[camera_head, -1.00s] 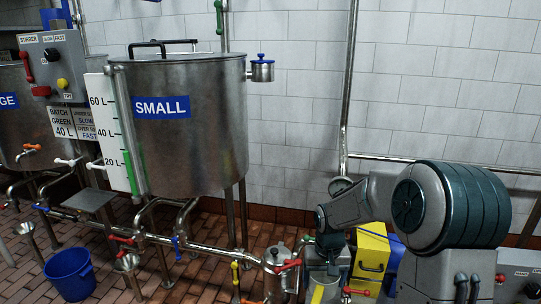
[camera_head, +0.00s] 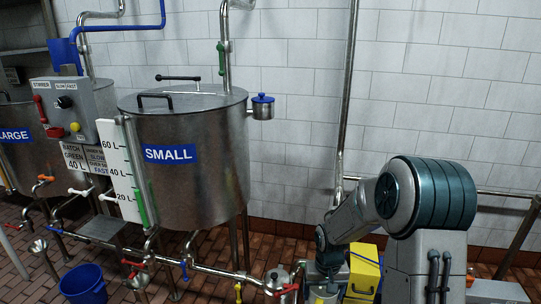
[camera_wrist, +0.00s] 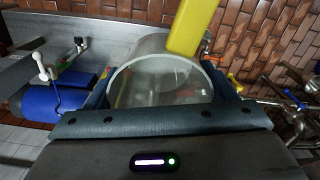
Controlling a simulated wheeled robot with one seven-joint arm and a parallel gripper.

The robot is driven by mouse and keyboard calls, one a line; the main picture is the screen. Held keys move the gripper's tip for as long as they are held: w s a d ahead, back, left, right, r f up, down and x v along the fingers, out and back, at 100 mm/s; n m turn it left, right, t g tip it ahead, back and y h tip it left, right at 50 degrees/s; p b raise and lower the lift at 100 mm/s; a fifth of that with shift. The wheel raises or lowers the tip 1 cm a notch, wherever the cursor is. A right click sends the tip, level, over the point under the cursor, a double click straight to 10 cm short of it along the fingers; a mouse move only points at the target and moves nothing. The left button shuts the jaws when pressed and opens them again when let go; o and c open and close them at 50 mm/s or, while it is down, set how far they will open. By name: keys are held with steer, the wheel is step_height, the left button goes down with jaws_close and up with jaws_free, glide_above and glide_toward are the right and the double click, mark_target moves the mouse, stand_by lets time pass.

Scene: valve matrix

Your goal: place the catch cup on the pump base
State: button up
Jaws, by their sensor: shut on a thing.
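My gripper (camera_wrist: 160,95) is shut on a grey, see-through cup (camera_wrist: 162,78), which I take to be the catch cup. In the wrist view its round open mouth faces the camera and it looks empty. In the head view my gripper (camera_head: 324,268) is low at the bottom right, and the cup is mostly hidden there. A grey slab with a blue rounded body (camera_wrist: 45,100) lies to the left in the wrist view. It may be the pump base, but I cannot tell for sure. Whether the cup touches anything below is hidden.
A yellow piece (camera_wrist: 190,28) overlaps the cup's far rim in the wrist view. A yellow box (camera_head: 364,268) stands right of my gripper. A steel pot with a red handle (camera_head: 278,280) and pipes stand to its left. The SMALL tank (camera_head: 190,185) and a blue bucket (camera_head: 83,284) are further left.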

steer(key=shift+s+r+p, duration=0.2)
steer(key=shift+r+p, duration=0.75)
steer(key=shift+p, duration=0.3)
steer(key=shift+s+r+p, duration=0.15)
steer(key=shift+r+p, duration=0.85)
steer(key=shift+p, duration=0.25)
steer(key=shift+s+r+p, duration=0.2)
steer(key=shift+r+p, duration=0.75)
steer(key=shift+p, duration=0.3)
steer(key=shift+f, duration=0.1)
